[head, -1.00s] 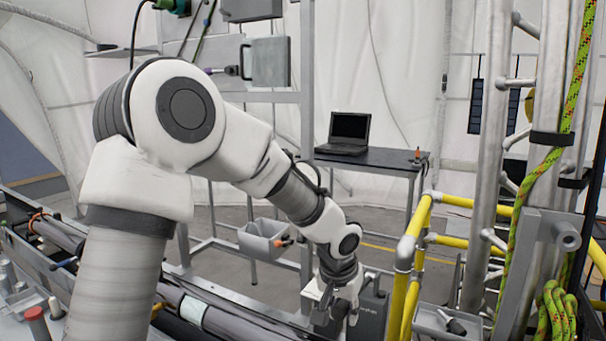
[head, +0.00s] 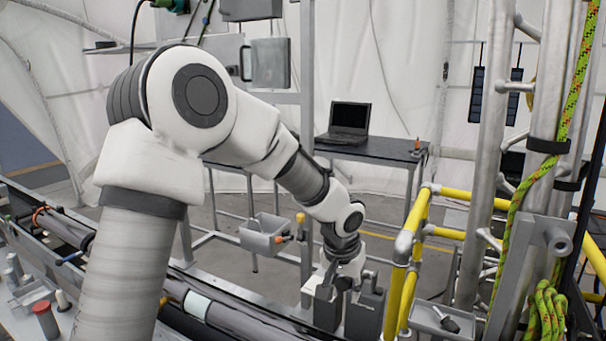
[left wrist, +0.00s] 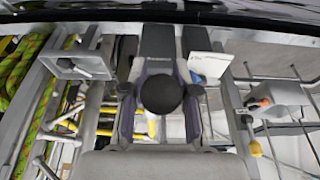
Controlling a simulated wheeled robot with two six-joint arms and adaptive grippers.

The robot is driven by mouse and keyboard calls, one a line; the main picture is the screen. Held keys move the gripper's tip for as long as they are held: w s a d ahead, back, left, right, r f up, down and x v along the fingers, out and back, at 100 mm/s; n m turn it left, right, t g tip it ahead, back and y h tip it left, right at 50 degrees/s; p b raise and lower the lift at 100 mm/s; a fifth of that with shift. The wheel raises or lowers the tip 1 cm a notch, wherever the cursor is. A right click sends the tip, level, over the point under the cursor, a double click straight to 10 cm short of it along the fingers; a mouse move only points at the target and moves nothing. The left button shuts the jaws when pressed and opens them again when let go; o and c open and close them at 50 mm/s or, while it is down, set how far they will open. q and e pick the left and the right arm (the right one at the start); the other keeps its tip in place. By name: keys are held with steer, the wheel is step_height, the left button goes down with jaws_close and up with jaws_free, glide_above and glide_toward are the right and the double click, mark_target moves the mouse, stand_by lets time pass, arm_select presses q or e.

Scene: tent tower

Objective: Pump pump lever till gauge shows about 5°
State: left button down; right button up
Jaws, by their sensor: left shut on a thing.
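My left gripper (head: 336,285) is low in the middle of the head view, just above two dark grey blocks. In the left wrist view its two fingers (left wrist: 160,108) stand on either side of a round black knob (left wrist: 160,93), shut on it. The knob looks like the end of the pump lever; the lever's shaft is hidden beneath it. The dark grey blocks (head: 365,314) also show beyond the knob in the wrist view (left wrist: 157,48). I cannot make out a gauge reading. My right gripper is not in view.
Yellow railing (head: 403,262) and metal posts with a green rope (head: 548,315) stand close on the right. A grey bin (head: 264,236) hangs to the left of the gripper. A table (head: 385,149) with a laptop (head: 348,121) is behind. Dark pipes (head: 225,316) run along the front.

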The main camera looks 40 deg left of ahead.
arm_select(q)
steer(key=shift+s+d+f+b, duration=0.1)
steer(key=shift+s+f+b, duration=0.2)
steer(key=shift+f+b, duration=0.5)
steer(key=shift+s+d+f+b, duration=0.1)
steer(key=shift+s+f+b, duration=0.25)
steer(key=shift+f+b, duration=0.4)
steer(key=shift+s+f+b, duration=0.3)
steer(key=shift+f+b, duration=0.4)
steer(key=shift+b, duration=0.15)
steer(key=shift+s+d+f+b, duration=0.1)
steer(key=shift+s+f+b, duration=0.1)
steer(key=shift+f+b, duration=0.85)
steer(key=shift+s+f+b, duration=0.15)
steer(key=shift+f+b, duration=0.8)
steer(key=shift+f, duration=0.1)
steer(key=shift+s+f+b, duration=0.2)
steer(key=shift+f+b, duration=0.95)
steer(key=shift+f, duration=0.05)
steer(key=shift+s+f+b, duration=0.1)
steer(key=shift+f+b, duration=1.3)
steer(key=shift+f, duration=0.05)
steer(key=r+p, duration=0.4)
steer(key=r, duration=0.1)
steer(key=shift+w+p, duration=0.3)
steer(key=shift+w, duration=0.1)
steer(key=shift+w+r, duration=0.1)
steer(key=shift+r, duration=0.1)
